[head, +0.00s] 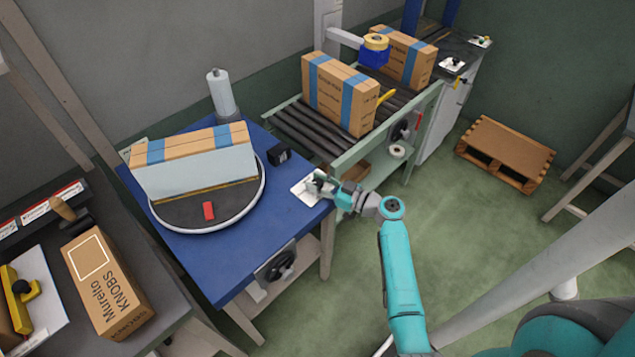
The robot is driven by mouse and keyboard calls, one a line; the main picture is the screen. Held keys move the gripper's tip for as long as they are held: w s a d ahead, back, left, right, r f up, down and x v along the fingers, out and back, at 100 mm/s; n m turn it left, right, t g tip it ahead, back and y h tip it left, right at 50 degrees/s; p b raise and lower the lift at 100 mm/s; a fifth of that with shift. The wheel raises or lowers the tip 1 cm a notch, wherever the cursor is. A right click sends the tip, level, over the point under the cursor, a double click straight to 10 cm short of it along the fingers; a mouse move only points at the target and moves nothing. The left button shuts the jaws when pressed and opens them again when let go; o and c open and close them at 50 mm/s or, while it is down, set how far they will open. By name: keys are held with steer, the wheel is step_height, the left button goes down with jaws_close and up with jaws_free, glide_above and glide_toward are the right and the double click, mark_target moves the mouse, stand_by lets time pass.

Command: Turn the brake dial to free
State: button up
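A round turntable (240,208) on the blue table carries a box with blue tape (195,150) and a small red block (208,211).
A roller conveyor (295,128) with taped boxes (340,93) stands behind the table. A black handwheel (281,262) is on the table's front side. A Mureito knobs carton (105,285) is at lower left. A wooden pallet (505,152) lies on open green floor at right.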

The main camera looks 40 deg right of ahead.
steer(key=o, duration=0.4)
steer(key=shift+c, duration=0.2)
steer(key=v, duration=1.2)
